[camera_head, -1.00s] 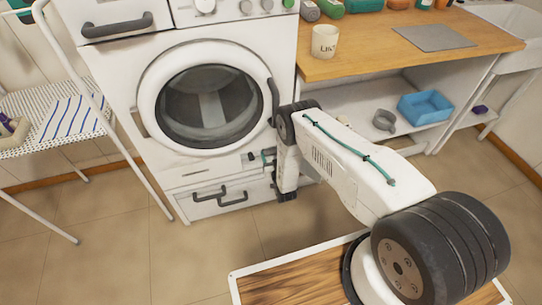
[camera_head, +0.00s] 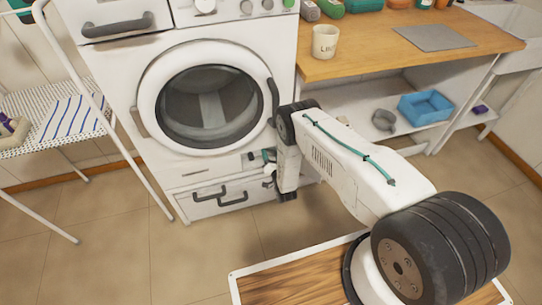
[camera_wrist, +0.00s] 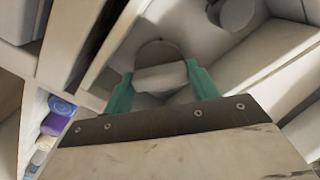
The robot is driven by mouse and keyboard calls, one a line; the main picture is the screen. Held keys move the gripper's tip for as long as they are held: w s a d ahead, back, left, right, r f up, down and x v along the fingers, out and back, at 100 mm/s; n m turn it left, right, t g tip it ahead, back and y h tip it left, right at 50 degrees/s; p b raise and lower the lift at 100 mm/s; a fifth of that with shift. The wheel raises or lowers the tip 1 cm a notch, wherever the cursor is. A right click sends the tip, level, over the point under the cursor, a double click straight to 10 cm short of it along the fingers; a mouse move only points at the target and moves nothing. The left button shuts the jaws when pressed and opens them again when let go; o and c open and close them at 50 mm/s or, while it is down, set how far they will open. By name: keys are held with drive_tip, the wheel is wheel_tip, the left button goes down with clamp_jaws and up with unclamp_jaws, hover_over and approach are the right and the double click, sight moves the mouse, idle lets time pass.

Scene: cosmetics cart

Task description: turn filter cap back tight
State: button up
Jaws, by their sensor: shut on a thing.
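The washing machine (camera_head: 160,170) stands at the left centre of the head view, its round door shut. In the head view my gripper (camera_head: 266,157) is at the machine's lower right front, where my wrist hides most of the cap. How tightly the cap sits cannot be told.
A lower drawer (camera_head: 220,195) with dark handles sits below. To the right is a wooden counter (camera_head: 375,62) with a mug (camera_head: 325,41); a blue bin (camera_head: 424,108) is on its shelf. A drying rack (camera_head: 75,105) stands at left. Floor in front is clear.

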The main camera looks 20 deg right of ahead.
drive_tip(key=m, duration=0.5)
drive_tip(key=shift+m, duration=2.5)
drive_tip(key=o, duration=0.7)
drive_tip(key=shift+d, duration=0.1)
drive_tip(key=shift+s, duration=0.5)
drive_tip(key=s, duration=0.6)
drive_tip(key=shift+s, duration=0.4)
